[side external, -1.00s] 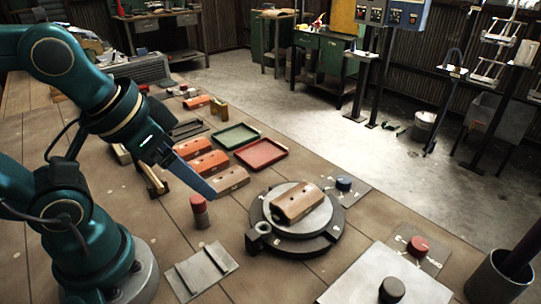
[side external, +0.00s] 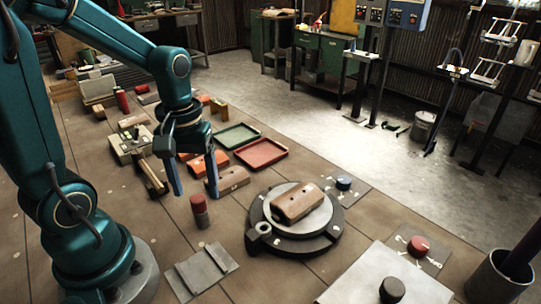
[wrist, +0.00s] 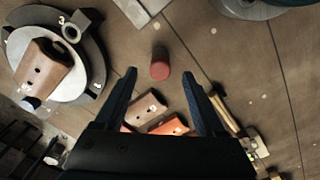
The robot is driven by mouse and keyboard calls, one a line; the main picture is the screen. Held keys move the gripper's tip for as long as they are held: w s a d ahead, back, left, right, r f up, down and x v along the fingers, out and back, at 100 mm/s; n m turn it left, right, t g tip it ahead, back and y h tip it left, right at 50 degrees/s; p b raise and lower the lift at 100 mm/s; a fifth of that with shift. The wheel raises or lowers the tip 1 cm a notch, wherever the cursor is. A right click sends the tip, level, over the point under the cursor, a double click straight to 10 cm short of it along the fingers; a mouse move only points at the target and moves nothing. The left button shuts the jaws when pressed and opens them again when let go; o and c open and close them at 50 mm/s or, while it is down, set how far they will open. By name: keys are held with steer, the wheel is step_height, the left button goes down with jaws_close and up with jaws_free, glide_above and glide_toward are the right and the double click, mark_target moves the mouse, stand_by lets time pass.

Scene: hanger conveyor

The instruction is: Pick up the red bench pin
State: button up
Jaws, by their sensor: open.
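The red bench pin (side external: 199,209) stands upright on the tabletop, a short cylinder with a red top and a greyish lower part. It also shows in the wrist view (wrist: 160,66), ahead of the fingertips and between their lines. My gripper (side external: 194,193) is open and empty, fingers pointing down, above and slightly behind the pin in the side view. In the wrist view the two fingers (wrist: 164,76) are spread wide, with nothing between the tips. The gripper does not appear to touch the pin.
A round turntable (side external: 254,215) bearing a brown drilled block (side external: 298,202) stands right of the pin. A grey slotted plate (side external: 202,271) lies in front. Orange and brown blocks (side external: 232,180) lie close behind the gripper. Green (side external: 236,136) and red (side external: 261,153) trays lie farther back.

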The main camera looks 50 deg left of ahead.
mark_target(197, 198)
steer(key=shift+f, duration=1.95)
jaws_close()
